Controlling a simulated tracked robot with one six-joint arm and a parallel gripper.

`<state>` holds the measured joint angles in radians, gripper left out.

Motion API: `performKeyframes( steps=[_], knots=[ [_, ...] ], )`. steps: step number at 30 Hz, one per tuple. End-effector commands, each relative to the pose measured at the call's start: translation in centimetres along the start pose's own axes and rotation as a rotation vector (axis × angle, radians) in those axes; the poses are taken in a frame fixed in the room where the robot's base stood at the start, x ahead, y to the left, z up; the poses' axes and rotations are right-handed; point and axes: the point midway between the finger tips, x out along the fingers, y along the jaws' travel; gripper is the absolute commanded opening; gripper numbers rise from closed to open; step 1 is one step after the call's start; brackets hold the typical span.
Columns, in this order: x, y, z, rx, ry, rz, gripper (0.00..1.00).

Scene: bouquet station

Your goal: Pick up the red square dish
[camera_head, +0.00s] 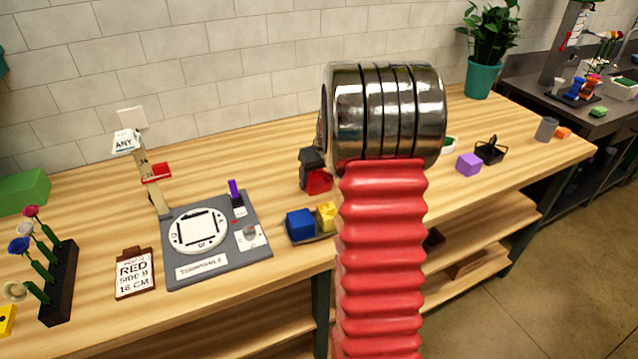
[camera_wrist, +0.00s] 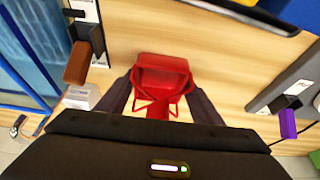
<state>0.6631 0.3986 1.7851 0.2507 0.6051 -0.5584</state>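The red square dish (camera_wrist: 162,72), with a thin red handle, is on the wooden table between the two fingers of my gripper (camera_wrist: 160,97) in the wrist view. The fingers are apart, one on each side of it, and nothing shows clamped. In the head view the red dish (camera_head: 318,181) shows just under the dark end of my gripper (camera_head: 311,158), left of my chrome and red arm. My arm hides part of that area.
A grey board with a white turntable (camera_head: 198,230) lies left of the dish. A blue block (camera_head: 300,223) and a yellow block (camera_head: 326,216) are in front of it. A purple block (camera_head: 468,164) and a black handled dish (camera_head: 490,152) stand to the right.

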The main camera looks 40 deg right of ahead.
Motion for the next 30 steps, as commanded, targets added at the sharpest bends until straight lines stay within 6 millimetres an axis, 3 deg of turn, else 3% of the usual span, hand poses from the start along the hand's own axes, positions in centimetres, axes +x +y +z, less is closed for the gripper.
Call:
performKeyframes(
  steps=[14,23,30],
  knots=[
    [0.0,0.1,-0.1,0.0,0.001,0.001,0.24],
    [-0.6,0.1,-0.3,0.0,0.003,0.001,0.24],
    [-3.6,0.1,-1.6,0.0,0.005,0.002,0.24]
  ],
)
